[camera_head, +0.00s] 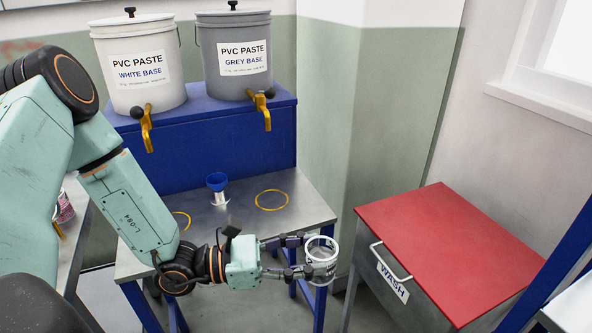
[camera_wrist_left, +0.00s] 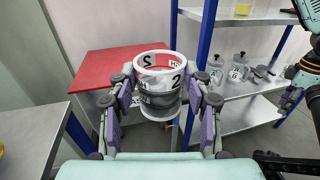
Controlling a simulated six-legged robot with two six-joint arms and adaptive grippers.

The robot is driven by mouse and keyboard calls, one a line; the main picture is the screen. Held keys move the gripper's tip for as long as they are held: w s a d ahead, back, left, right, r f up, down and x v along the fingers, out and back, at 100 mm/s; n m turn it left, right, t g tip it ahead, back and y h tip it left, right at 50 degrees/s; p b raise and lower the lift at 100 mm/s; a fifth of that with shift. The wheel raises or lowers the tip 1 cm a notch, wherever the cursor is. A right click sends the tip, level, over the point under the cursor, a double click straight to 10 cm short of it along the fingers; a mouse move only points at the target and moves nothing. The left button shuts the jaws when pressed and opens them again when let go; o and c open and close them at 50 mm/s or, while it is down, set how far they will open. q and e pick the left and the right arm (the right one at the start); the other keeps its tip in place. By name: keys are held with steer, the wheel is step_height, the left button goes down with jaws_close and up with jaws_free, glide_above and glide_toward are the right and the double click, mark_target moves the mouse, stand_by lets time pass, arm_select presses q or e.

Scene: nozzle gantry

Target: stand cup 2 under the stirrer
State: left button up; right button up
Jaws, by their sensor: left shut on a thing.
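Cup 2 (camera_head: 320,262) is a clear, white-rimmed cup. I see no stirrer.
Behind are white (camera_head: 140,88) and grey (camera_head: 213,77) paste buckets with taps. A red-lidded wash bin (camera_head: 450,250) stands right. The left wrist view shows a shelf rack (camera_wrist_left: 228,102) with lidded cups.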

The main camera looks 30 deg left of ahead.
arm_select(q)
steer(key=w+a+r+n+t+y, duration=0.1)
steer(key=w+a+n+t+y, duration=0.2)
steer(key=a, duration=0.5)
steer(key=w+a+r+n+t+y+p, duration=0.1)
steer(key=w+a+n+t+y, duration=0.2)
steer(key=a+y, duration=0.35)
steer(key=w+a+r+n+t+y, duration=0.1)
steer(key=w+a+r+n+y, duration=0.2)
steer(key=a, duration=0.6)
steer(key=shift+a+f+n+y, duration=1.5)
steer(key=shift+a+n+y, duration=0.7)
steer(key=shift+a+y, duration=1.3)
steer(key=shift+h, duration=0.45)
steer(key=f+b, duration=0.6)
steer(key=a+f+b, duration=0.1)
steer(key=f+b, duration=0.2)
steer(key=f, duration=0.1)
steer(key=shift+s, duration=0.4)
steer(key=shift+f+b, duration=0.1)
steer(key=shift+b, duration=0.3)
steer(key=shift+f, duration=0.15)
steer(key=o, duration=1.3)
steer(key=shift+o, duration=0.2)
